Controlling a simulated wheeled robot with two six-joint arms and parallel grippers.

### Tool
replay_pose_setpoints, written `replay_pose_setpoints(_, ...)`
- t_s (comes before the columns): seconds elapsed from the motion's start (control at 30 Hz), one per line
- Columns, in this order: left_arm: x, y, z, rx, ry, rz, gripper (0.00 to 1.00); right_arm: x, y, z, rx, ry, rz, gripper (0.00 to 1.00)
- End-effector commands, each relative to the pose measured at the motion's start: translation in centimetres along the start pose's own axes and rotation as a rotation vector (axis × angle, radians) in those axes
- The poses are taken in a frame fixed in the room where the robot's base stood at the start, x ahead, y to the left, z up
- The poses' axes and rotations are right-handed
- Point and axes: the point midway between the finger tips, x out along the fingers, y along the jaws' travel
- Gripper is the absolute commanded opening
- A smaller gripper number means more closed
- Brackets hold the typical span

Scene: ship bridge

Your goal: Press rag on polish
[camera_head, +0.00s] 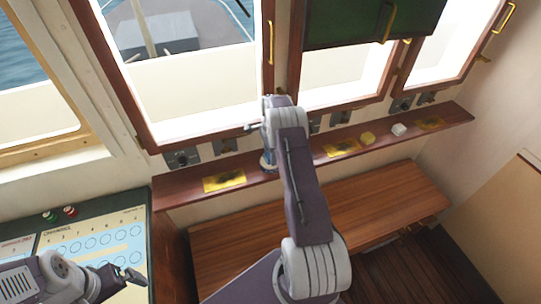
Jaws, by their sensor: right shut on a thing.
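My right gripper (267,157) is at the window ledge, between two flat yellow patches, and points down at the ledge. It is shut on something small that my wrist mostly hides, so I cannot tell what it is. A yellow lump (367,137) and a white lump (399,129) lie on the right part of the ledge. I cannot tell which thing is the rag or the polish. My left gripper (131,275) is at the lower left over the control panel. Its jaw gap is not clear.
The narrow wooden ledge (300,165) runs below the windows and carries yellow patches (224,181). Window frames and small wall fittings stand close behind it. A wooden bench (375,205) lies below. The control panel (100,240) has red and green buttons.

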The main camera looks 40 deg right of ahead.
Motion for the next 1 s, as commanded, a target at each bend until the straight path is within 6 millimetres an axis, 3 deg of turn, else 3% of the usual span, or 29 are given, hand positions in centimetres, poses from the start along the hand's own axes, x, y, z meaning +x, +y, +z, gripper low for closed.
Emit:
replay_pose_setpoints(0.7,-4.6,0.1,-0.5,0.0,0.0,0.0,1.0,-6.9,0.0,0.0,0.0,0.0,0.0,0.12)
replay_pose_setpoints(1.0,-4.6,0.1,-0.5,0.0,0.0,0.0,1.0,-6.9,0.0,0.0,0.0,0.0,0.0,0.12)
